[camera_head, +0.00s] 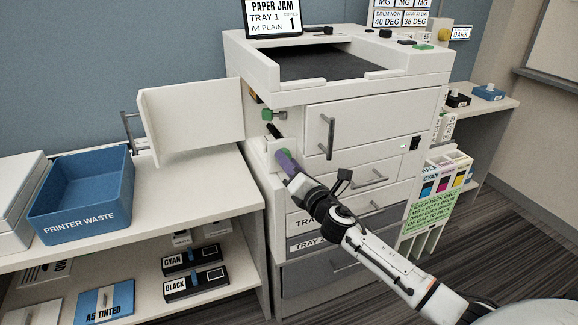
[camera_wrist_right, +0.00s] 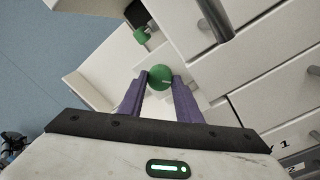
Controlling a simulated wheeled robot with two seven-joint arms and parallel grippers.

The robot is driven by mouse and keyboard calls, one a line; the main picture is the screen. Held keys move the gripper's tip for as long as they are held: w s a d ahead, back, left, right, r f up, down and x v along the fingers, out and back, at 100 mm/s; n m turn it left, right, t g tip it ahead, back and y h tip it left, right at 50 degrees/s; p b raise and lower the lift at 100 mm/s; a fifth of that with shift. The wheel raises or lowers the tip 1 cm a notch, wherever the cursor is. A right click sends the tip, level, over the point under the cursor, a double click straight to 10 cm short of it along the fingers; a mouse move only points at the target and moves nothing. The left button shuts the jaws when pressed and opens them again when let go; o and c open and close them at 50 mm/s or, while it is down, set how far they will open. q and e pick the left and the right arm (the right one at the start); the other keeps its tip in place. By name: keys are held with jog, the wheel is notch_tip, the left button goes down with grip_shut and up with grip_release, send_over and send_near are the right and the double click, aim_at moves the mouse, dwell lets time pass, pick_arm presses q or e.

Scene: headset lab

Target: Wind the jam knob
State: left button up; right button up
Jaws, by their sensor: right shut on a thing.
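The jam knob (camera_wrist_right: 160,77) is a round green knob with a pale mark on its face. In the right wrist view it sits between the purple fingers of my right gripper (camera_wrist_right: 159,86), which is shut on it. In the head view my right gripper (camera_head: 283,158) reaches the left side of the white printer (camera_head: 290,95), and its fingers hide most of the knob. A second green knob (camera_wrist_right: 141,34) shows deeper in the opening; it also shows in the head view (camera_head: 267,115). My left gripper is not in view.
The printer's white side door (camera_head: 190,120) stands open to the left. A printer drawer handle (camera_head: 370,178) is close to my right arm. A blue printer waste bin (camera_head: 85,205) stands on the left counter. A sign (camera_head: 272,14) on top reads paper jam, tray 1.

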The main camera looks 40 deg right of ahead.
jog(key=m, duration=0.4)
jog(key=shift+m+b, duration=0.4)
jog(key=m, duration=0.3)
jog(key=shift+m, duration=0.4)
jog(key=m, duration=0.4)
jog(key=shift+a+m+h, duration=0.1)
jog(key=shift+m+h, duration=0.2)
jog(key=shift+h, duration=0.1)
jog(key=shift+m+p, duration=0.7)
jog(key=shift+m, duration=1.4)
jog(key=shift+f+h, duration=0.1)
jog(key=shift+h, duration=0.2)
jog(key=o, duration=0.8)
jog(key=shift+c, duration=0.2)
jog(key=v, duration=1)
jog(key=shift+s, duration=0.2)
